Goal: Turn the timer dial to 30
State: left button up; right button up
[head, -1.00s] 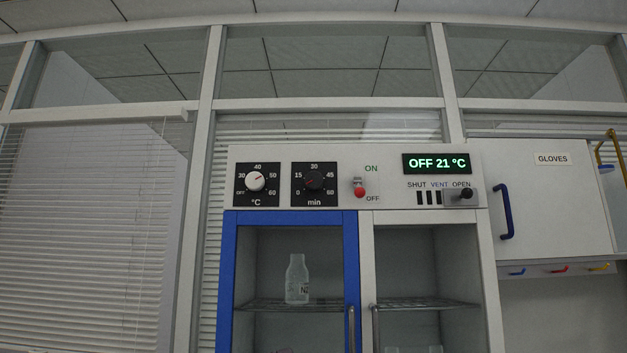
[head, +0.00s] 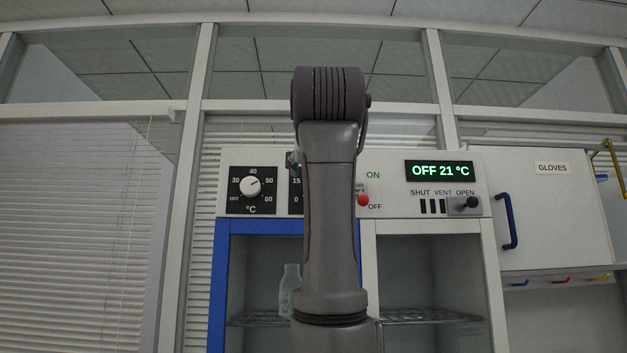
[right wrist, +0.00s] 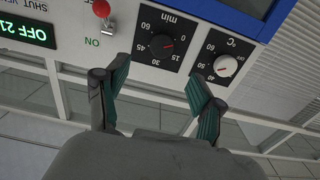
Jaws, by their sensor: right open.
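The timer dial (right wrist: 162,46) is a dark knob on a black panel marked "min", seen upside down in the right wrist view. Its red mark appears to point to the 0–15 side of the scale; the exact reading is unclear. In the head view my right arm hides the dial; only the left edge of the timer panel (head: 296,197) shows. My right gripper (right wrist: 158,73) is open and empty, its two green-padded fingers spread in front of the panel, apart from the dial. In the head view it is mostly behind my arm. My left gripper is out of view.
A green display (head: 439,170) reads OFF 21 °C above a vent slider (head: 465,203). Below are a blue-framed door (head: 221,270) and a bottle (head: 290,287).

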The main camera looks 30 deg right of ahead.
jog(key=p+x, duration=0.4)
jog(key=x, duration=0.7)
jog(key=shift+a, duration=0.2)
jog(key=shift+w+f, duration=0.1)
jog(key=c, duration=1.1)
jog(key=shift+c, duration=0.2)
